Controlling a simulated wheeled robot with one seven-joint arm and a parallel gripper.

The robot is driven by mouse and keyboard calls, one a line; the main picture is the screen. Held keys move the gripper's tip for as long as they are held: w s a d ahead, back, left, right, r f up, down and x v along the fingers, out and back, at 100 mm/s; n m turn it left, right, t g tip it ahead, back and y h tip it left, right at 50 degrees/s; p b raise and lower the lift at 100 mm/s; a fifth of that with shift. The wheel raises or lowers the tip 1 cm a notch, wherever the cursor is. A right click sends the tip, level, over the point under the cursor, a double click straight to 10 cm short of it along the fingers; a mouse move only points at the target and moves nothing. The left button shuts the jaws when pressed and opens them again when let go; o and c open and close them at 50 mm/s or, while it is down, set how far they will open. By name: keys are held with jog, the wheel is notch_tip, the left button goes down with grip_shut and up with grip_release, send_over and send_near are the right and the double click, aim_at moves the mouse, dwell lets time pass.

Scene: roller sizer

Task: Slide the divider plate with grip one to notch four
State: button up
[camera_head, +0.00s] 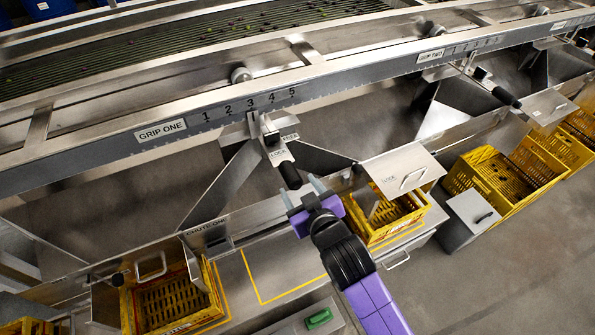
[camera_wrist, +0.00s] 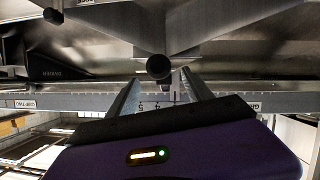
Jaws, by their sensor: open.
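The grip one label (camera_head: 160,131) is on the steel rail, left of a scale numbered 1 to 5. A sliding bracket (camera_head: 253,124) hangs from this rail, at about the 3. A lock block and a black handle (camera_head: 290,175) extend from it toward me. Slanted steel plates (camera_head: 222,187) spread below the bracket; I cannot tell exactly how they join it. My gripper (camera_head: 303,190) is open and empty, its fingertips just short of the handle's end. In the wrist view the round handle end (camera_wrist: 158,67) sits between and above the two fingers (camera_wrist: 163,95), with no contact visible.
A second station labelled grip two (camera_head: 431,56) is farther right, with its own black handle (camera_head: 506,97). Yellow crates (camera_head: 170,305) stand under the chutes. A steel flap (camera_head: 405,172) juts out right of my gripper. Open floor lies at the lower right.

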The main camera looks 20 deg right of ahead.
aim_at(290, 175)
jog(key=x, duration=0.7)
jog(key=shift+w, duration=0.15)
grip_shut()
